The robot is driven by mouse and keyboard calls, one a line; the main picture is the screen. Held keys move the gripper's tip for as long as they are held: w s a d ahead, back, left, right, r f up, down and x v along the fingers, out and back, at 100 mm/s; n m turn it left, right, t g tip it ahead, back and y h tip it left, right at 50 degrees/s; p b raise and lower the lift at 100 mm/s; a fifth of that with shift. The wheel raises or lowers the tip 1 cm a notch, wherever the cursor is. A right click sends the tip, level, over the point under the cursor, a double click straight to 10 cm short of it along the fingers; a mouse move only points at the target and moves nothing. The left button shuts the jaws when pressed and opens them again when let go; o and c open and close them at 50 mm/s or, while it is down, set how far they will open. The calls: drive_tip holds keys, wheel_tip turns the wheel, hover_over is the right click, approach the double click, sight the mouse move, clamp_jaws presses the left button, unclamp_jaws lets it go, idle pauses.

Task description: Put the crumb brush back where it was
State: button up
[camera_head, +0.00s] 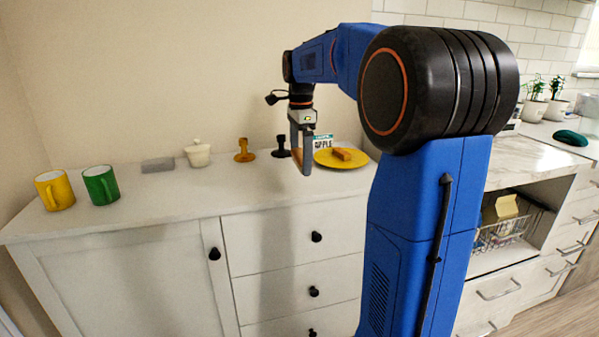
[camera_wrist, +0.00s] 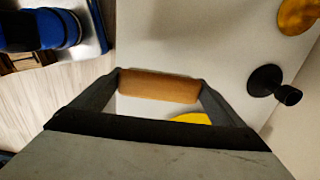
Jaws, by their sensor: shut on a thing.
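My gripper (camera_head: 303,164) hangs pointing down above the white cabinet top, just left of the yellow plate. It is shut on a brown, rounded piece, which I take to be the crumb brush (camera_head: 297,158). In the wrist view the brush (camera_wrist: 158,86) lies crosswise between the two dark fingers of my gripper (camera_wrist: 160,88). Only its brown part shows; I see no bristles. I cannot tell how far it is above the surface.
The yellow plate (camera_head: 325,161) holds a brown block (camera_head: 341,154). A small sign (camera_head: 323,142) stands behind. To the left are black (camera_head: 281,148) and ochre (camera_head: 244,152) stands, a lidded pot (camera_head: 198,156), grey block (camera_head: 158,165), green mug (camera_head: 101,186) and yellow mug (camera_head: 55,191). The front left top is clear.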

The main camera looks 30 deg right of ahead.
sight(300, 182)
drive_tip(key=shift+f, duration=2.3)
drive_tip(key=shift+f, duration=0.15)
drive_tip(key=o, duration=0.7)
wheel_tip(300, 182, up, 12)
drive_tip(key=shift+r, duration=0.15)
drive_tip(key=s+a+f+n+t, duration=0.1)
drive_tip(key=s+a+f+n, duration=0.4)
drive_tip(key=s, duration=0.5)
drive_tip(key=s+a+f+n+t, duration=0.2)
drive_tip(key=s+a+f+n, duration=0.3)
drive_tip(key=s+f+n, duration=0.4)
drive_tip(key=s+a+f+n+t, duration=0.1)
drive_tip(key=s+a+f+n, duration=0.4)
drive_tip(key=s, duration=0.6)
drive_tip(key=shift+s+a+f+n+t, duration=0.1)
drive_tip(key=shift+a+f+n+t, duration=0.1)
drive_tip(key=shift+f+n, duration=0.45)
drive_tip(key=shift+s+a+f+n+t, duration=0.1)
drive_tip(key=shift+f+n+t, duration=0.1)
drive_tip(key=shift+f+n, duration=0.4)
